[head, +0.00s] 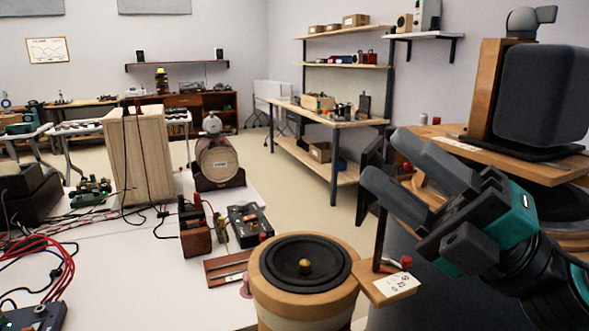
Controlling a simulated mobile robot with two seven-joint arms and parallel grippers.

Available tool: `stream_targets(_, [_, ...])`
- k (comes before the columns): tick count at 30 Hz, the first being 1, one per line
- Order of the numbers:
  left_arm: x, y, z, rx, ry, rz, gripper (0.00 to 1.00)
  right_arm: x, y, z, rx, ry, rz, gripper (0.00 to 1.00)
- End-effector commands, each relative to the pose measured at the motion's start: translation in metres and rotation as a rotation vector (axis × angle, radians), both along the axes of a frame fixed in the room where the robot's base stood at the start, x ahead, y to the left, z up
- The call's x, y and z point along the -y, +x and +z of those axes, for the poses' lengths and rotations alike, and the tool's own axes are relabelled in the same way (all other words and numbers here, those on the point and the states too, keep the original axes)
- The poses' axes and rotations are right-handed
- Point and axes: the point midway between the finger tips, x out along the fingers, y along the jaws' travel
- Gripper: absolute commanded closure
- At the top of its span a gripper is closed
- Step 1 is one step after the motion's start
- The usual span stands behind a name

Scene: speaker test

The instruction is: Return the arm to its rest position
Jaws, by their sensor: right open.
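My right arm comes in from the right edge. Its gripper (384,157) is grey with a teal band, and its two fingers point up and left. The fingers stand apart with nothing between them. The gripper shows above and to the right of a round wooden speaker (303,264) with a black cone and a brass-coloured centre. I cannot tell whether it touches the dark upright parts behind its fingertips. My left arm and left gripper do not show.
A white table (150,262) at left holds a tall wooden box (141,157), small devices and red and black cables (45,262). At right, a dark padded block (541,98) stands on a wooden board close behind my gripper. Open floor (275,185) lies beyond the table.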

Motion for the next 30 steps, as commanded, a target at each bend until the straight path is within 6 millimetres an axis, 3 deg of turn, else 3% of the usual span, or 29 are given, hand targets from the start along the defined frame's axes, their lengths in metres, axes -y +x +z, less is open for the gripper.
stream_targets(5, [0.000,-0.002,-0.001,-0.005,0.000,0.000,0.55,0.047,0.049,-0.041,-0.396,0.364,-0.226,0.55])
stream_targets(9, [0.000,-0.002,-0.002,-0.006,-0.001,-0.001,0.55,0.085,0.071,-0.112,-0.744,0.576,-0.431,0.55])
stream_targets(13, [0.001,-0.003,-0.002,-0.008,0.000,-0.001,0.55,0.109,0.066,-0.192,-1.068,0.708,-0.617,0.55])
stream_targets(18, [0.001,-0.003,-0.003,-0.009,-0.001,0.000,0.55,0.123,0.022,-0.294,-1.487,0.806,-0.843,0.55])
stream_targets(21, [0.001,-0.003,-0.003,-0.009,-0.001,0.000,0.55,0.123,-0.011,-0.336,-1.687,0.822,-0.947,0.55])
stream_targets(24, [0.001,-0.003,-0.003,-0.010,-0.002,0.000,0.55,0.120,-0.042,-0.367,-1.850,0.822,-1.025,0.55])
stream_targets(30, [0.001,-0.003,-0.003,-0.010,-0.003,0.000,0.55,0.111,-0.102,-0.406,-2.122,0.800,-1.145,0.55])
